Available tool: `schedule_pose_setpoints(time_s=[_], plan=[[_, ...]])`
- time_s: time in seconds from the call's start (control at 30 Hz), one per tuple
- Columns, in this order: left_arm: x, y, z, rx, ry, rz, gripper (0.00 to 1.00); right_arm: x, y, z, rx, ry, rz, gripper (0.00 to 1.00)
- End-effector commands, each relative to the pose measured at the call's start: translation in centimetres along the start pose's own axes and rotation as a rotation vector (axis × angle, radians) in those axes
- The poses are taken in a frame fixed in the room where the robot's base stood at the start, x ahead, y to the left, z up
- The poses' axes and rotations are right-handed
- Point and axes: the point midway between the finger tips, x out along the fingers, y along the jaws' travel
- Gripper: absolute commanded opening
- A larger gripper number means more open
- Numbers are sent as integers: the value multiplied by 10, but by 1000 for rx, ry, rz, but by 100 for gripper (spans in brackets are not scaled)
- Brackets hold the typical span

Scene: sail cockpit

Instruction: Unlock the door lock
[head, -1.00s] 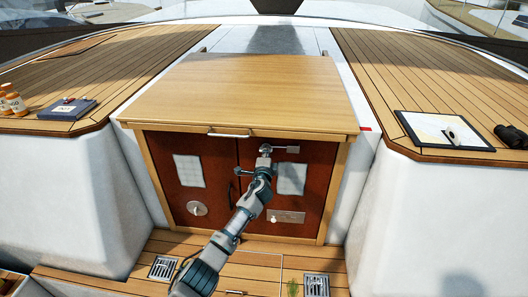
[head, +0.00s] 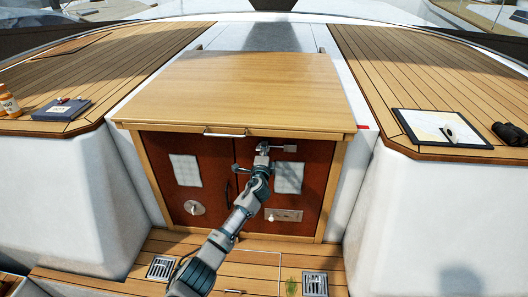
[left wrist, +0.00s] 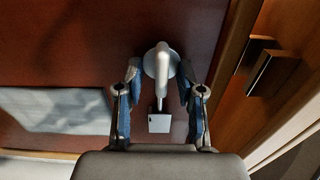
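The door lock (head: 264,147) is a silver round fitting with a lever and a small plate (head: 285,149), high on the right-hand dark red door (head: 312,165) of the wooden cabinet. In the left wrist view the lock (left wrist: 160,66) stands between the two fingertips, with the squarish plate (left wrist: 159,123) below it. My left gripper (head: 262,164) is at the lock. In the left wrist view its fingers (left wrist: 159,85) are apart, one on each side of the lever, with gaps visible. Whether a fingertip touches the lock cannot be told. My right gripper is out of view.
The cabinet top (head: 240,90) overhangs the doors, with a pale handle (head: 225,134) on its front edge. White papers, a dark door handle (head: 228,191) and a latch plate (head: 284,215) are on the doors. White side benches flank the cabinet.

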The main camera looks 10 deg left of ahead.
Motion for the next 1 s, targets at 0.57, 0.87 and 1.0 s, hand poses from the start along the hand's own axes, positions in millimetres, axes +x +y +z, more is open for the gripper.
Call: schedule_pose_setpoints(time_s=[0.57,0.87,1.0], plan=[[-55,4,0,-1,1,2,38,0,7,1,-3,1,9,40],[-103,4,-2,1,1,3,38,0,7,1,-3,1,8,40],[-113,4,-2,1,1,3,38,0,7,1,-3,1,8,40]])
